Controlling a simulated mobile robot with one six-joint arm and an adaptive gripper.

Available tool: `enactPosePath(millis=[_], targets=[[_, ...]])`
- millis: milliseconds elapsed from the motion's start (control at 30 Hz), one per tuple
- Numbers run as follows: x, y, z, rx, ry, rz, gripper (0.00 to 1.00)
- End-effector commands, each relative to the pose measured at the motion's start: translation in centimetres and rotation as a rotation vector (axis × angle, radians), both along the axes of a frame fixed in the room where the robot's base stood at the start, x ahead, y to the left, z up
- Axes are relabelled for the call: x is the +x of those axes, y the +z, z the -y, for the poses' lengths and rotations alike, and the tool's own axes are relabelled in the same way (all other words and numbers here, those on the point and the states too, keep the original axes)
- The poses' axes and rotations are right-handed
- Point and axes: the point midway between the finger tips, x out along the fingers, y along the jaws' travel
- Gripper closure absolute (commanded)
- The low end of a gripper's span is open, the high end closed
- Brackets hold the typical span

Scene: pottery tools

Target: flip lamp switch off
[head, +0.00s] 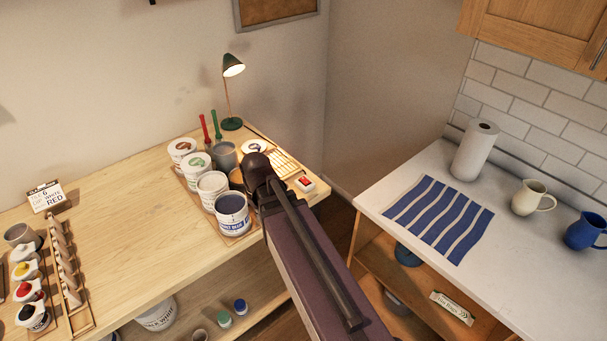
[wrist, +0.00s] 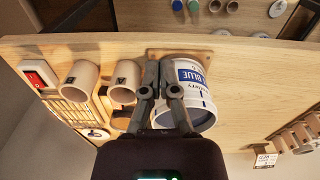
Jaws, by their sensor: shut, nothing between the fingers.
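The desk lamp (head: 233,66) stands at the back of the wooden table with its bulb glowing. A white switch box with a red rocker (head: 305,183) sits at the table's right corner, just right of my arm. The switch (wrist: 38,75) also shows at the left edge of the wrist view. My gripper (wrist: 161,66) is shut and empty, over the table beside the blue-labelled tub (wrist: 196,98). My arm hides the fingers in the head view.
Glaze tubs (head: 212,185) and brushes crowd the table by my arm. A wooden slatted rack (head: 285,163) lies behind the switch. The table's left-middle is clear. A white counter (head: 400,170) with a striped cloth (head: 440,217), paper roll and mugs stands to the right.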

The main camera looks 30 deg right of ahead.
Motion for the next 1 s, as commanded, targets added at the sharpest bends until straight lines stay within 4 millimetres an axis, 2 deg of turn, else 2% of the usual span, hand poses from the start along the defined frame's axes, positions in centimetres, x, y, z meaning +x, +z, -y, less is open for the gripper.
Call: enactPosePath(millis=[33, 400, 1000], targets=[[0.9, 0.3, 0.7, 0.001, 0.038, 0.003, 1.00], [5.1, 1.5, 5.0, -0.001, 0.366, 0.029, 1.00], [10.9, 3.4, 13.2, -0.026, 0.895, 0.073, 1.00]])
